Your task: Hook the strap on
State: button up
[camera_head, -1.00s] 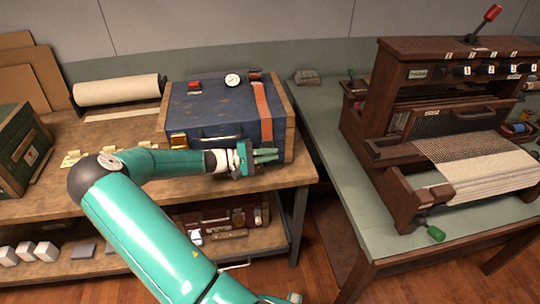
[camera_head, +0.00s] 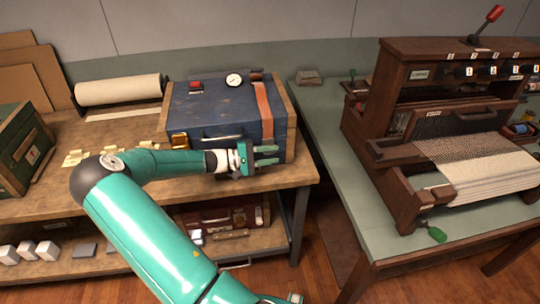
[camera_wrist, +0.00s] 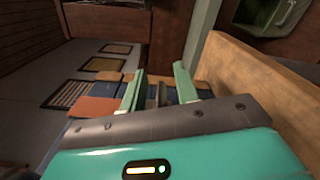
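A blue case (camera_head: 215,105) with wooden end panels stands on the wooden bench. An orange-brown strap (camera_head: 263,108) runs over its lid near the right end and down the front. The strap's lower end is partly hidden by my gripper. An orange patch that looks like the strap (camera_wrist: 97,106) shows left of the fingers in the wrist view. My gripper (camera_head: 266,155) is in front of the case's lower right front, its green fingers spread apart. In the wrist view the fingers (camera_wrist: 158,88) have a small grey part (camera_wrist: 158,95) between them; I cannot tell whether they touch it.
A paper roll (camera_head: 118,89) lies left. A wooden loom (camera_head: 440,110) stands on the green table at right. A gap separates bench and table.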

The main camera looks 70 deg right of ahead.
jog(key=v, duration=1.3)
jog(key=shift+w, duration=0.35)
jog(key=shift+a+f, duration=0.15)
